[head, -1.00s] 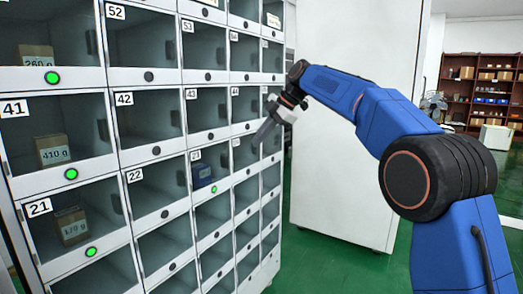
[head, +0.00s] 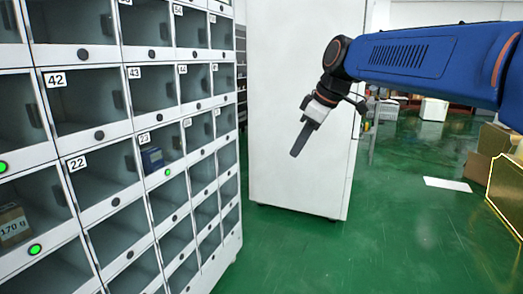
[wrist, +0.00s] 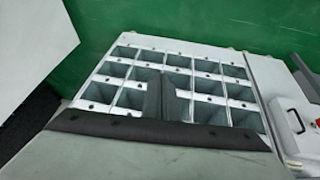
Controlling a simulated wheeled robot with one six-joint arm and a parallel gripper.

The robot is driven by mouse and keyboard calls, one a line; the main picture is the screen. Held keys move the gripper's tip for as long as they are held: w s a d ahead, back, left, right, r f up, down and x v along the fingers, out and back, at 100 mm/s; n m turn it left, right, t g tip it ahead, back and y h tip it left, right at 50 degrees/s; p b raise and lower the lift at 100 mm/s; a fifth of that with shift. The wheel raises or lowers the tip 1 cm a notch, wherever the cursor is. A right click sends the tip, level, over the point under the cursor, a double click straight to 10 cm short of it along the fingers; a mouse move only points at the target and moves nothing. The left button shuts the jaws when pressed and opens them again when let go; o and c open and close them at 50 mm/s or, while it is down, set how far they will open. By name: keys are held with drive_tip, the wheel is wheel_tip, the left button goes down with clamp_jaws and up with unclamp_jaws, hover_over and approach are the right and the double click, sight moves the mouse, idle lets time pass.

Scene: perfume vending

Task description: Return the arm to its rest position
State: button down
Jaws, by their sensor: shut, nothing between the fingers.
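My gripper (head: 298,150) hangs from my blue arm in the upper middle of the head view. Its dark fingers point down and slightly left. They are shut with nothing between them. The gripper is in open air, to the right of the locker cabinet (head: 218,239) and touching nothing visible. In the wrist view the cabinet's rows of compartments (wrist: 127,53) show beyond dark finger-like shapes near the middle.
A blue box (head: 152,158) sits in a compartment with a green light. A box marked 170 g (head: 14,226) sits at lower left. A tall white cabinet (head: 300,180) stands behind my gripper. Cardboard boxes (head: 508,190) stand at right.

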drive_tip(key=s+d+f+m+h, duration=0.2)
drive_tip(key=s+d+f+m, duration=0.4)
drive_tip(key=s+d+f, duration=0.3)
drive_tip(key=s+d+f+m+t+h, duration=0.1)
drive_tip(key=s+d+f+m, duration=0.6)
drive_tip(key=s+f, duration=0.8)
drive_tip(key=s+d+h, duration=0.1)
drive_tip(key=s+d, duration=0.2)
drive_tip(key=s, duration=0.2)
drive_tip(key=shift+s, duration=0.15)
